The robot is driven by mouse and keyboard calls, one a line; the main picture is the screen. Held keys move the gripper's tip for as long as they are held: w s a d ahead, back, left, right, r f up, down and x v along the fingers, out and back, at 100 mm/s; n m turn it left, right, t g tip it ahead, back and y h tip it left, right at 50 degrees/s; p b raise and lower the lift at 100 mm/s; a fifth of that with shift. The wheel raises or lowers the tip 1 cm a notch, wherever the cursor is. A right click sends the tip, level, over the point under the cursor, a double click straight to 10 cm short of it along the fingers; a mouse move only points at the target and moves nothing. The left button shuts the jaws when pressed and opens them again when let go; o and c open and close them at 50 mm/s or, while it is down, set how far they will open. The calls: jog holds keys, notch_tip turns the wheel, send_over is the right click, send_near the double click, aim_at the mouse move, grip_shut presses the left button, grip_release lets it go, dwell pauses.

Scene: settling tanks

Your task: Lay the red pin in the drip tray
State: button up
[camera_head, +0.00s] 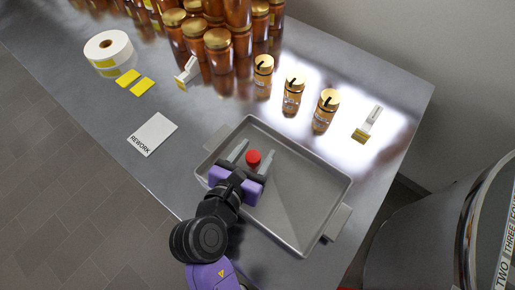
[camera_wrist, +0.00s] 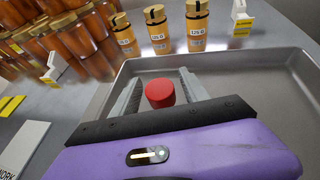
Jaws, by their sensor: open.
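The red pin (camera_head: 253,157) shows as a short red cylinder top between my gripper's fingers; it also shows in the wrist view (camera_wrist: 160,92). My gripper (camera_head: 253,155) is open, with one finger on each side of the pin and a gap visible beside it. The grey drip tray (camera_head: 305,215) lies on the metal bench, and the pin and fingers are over its upper left part. The tray's far rim shows in the wrist view (camera_wrist: 255,52). The pin's lower part is hidden, so I cannot tell whether it touches the tray floor.
Three small amber jars with gold lids (camera_head: 294,90) stand behind the tray. Many larger jars (camera_head: 218,50) crowd the back. A label roll (camera_head: 108,50), a white REWORK card (camera_head: 152,134) and a small labelled stand (camera_head: 368,122) are on the bench. The tray's right part is empty.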

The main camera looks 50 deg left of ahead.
jog(key=v, duration=1)
jog(key=shift+s+d+r, duration=0.1)
jog(key=shift+s+d, duration=0.15)
jog(key=shift+s, duration=0.05)
